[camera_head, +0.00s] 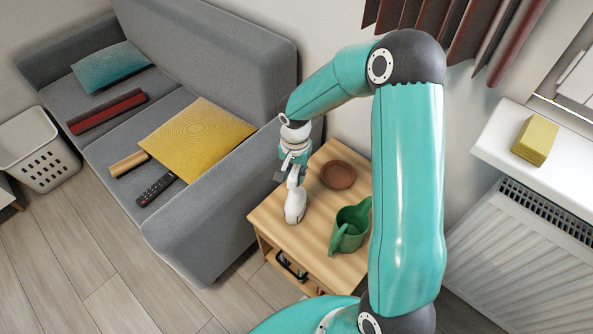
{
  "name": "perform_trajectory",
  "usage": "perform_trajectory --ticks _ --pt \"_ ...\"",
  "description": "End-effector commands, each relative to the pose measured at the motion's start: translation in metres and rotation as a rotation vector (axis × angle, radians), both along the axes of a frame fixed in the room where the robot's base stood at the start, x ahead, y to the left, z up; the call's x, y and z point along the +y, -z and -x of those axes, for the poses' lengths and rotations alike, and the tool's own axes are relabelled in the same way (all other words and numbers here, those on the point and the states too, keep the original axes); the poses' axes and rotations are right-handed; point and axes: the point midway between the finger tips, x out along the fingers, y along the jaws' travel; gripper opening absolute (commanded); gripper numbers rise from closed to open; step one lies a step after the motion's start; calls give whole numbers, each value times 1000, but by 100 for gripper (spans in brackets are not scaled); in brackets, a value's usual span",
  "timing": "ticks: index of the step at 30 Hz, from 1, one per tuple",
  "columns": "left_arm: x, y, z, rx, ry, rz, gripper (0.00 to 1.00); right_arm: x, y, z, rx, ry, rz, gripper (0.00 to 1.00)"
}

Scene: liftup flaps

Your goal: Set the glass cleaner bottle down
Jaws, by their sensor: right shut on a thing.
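The glass cleaner bottle (295,203) is white and shows between my right gripper and the wooden side table (318,239). It looks close to upright, with its base at or just above the tabletop, near the edge by the sofa; I cannot tell if it touches. My right gripper (293,178) is shut on the upper part of the bottle, which the fingers partly hide. My left gripper is not in view.
On the table, a brown saucer (338,175) lies behind the bottle and a green watering can (349,230) stands to its right. The grey sofa (190,240) is close on the left. A radiator (520,265) and a sill with a yellow block (535,140) are at right.

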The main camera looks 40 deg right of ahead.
Motion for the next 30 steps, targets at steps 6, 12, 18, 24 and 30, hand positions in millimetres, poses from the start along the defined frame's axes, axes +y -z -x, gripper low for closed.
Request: perform_trajectory --ticks 6,12,18,24,30 --pt "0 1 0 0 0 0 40 0 1 0 0 0 0 49" --pt "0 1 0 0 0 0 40 0 1 0 0 0 0 49" --pt "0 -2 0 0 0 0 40 0 -4 0 -1 0 0 49" --pt "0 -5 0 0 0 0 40 0 -34 -1 -5 0 2 49" --pt "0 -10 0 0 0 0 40 0 -75 -1 -5 0 2 49"
